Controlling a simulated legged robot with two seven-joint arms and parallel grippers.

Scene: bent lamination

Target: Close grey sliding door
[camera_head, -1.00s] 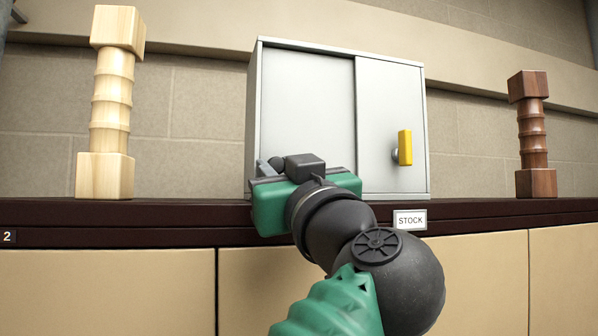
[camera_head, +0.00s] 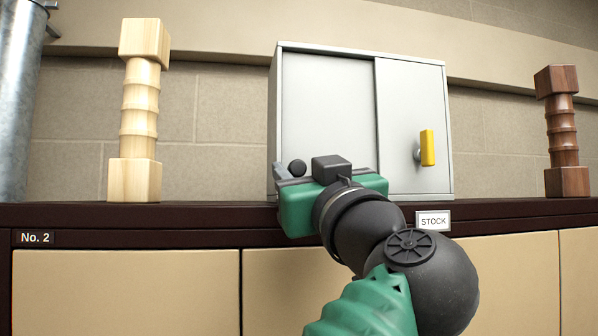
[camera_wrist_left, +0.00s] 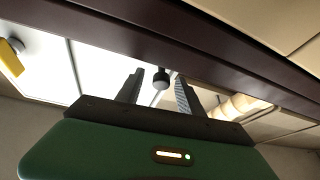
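A light grey cabinet (camera_head: 360,50) stands on a dark ledge, with a wide left door panel (camera_head: 330,105) and a narrower right panel (camera_head: 400,110). The right panel has a yellow handle (camera_head: 427,148), also seen in the left wrist view (camera_wrist_left: 11,58). A dark round knob (camera_head: 297,167) shows at the left panel's lower left. My left gripper (camera_head: 288,172) is in front of that corner, its fingers partly hidden by its body. In the left wrist view its fingers (camera_wrist_left: 158,92) stand apart with the knob (camera_wrist_left: 161,77) showing between them; contact cannot be told. My right gripper is not in view.
A pale wooden post (camera_head: 139,110) stands left of the cabinet and a dark wooden post (camera_head: 562,130) right of it. A metal pipe (camera_head: 18,100) is at far left. The ledge (camera_head: 200,215) carries a STOCK label (camera_head: 433,221). Bare ledge lies between the posts and cabinet.

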